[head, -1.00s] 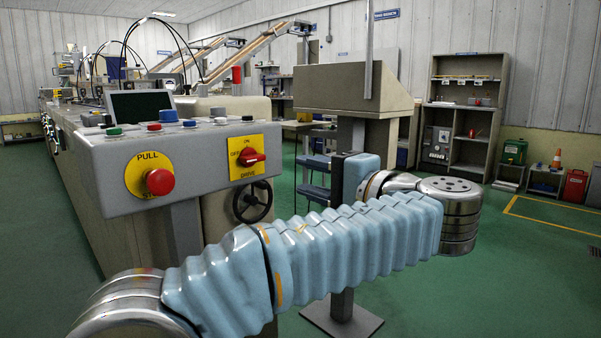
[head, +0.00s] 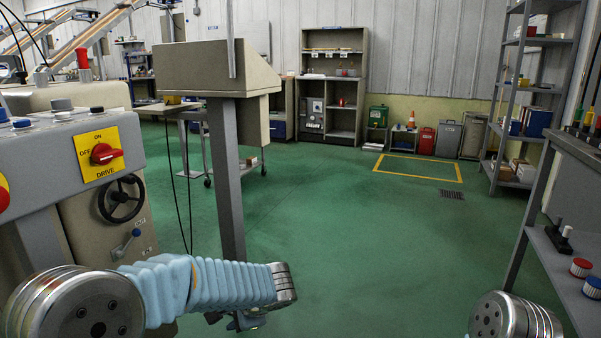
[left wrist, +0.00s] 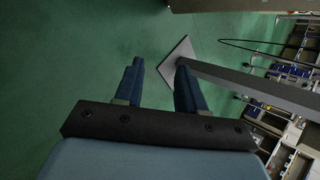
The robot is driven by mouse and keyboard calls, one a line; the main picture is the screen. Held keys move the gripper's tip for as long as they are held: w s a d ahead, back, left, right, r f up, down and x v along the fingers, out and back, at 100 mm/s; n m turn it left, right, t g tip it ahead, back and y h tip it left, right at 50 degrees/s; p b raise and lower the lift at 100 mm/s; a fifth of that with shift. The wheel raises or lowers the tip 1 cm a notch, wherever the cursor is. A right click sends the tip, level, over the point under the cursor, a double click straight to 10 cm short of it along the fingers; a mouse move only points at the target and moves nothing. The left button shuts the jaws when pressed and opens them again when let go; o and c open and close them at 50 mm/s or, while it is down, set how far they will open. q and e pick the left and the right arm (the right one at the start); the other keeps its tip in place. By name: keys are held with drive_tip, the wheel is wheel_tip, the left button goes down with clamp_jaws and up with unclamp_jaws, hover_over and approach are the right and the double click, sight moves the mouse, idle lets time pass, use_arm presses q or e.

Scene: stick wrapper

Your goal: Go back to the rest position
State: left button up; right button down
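My left gripper (left wrist: 160,82) is open in the left wrist view. My right gripper is out of view; only a metal joint of my right arm shows at the lower right edge. The control panel with the red drive switch (head: 102,154) is at the left, apart from my left gripper.
A grey post (head: 228,180) carrying a beige box stands behind my left arm. A handwheel (head: 122,199) is on the machine at left. A shelf bench (head: 566,270) with small jars is at right. Green floor (head: 350,240) is open in the middle.

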use_arm(q)
drive_tip(key=s+d+f+n+g+h+p, duration=0.2)
drive_tip(key=s+f+n+h, duration=0.3)
drive_tip(key=s+f, duration=0.7)
drive_tip(key=s+d+f+n+g+h+p, duration=0.1)
drive_tip(key=s+f+n+g+h, duration=0.1)
drive_tip(key=s+f+n+h, duration=0.3)
drive_tip(key=s+f+n, duration=0.4)
drive_tip(key=s+f, duration=0.3)
drive_tip(key=f, duration=0.3)
drive_tip(key=shift+s+d+f+n+h+p, duration=0.2)
drive_tip(key=shift+d+n+h+p, duration=0.1)
drive_tip(key=shift+d+p, duration=0.05)
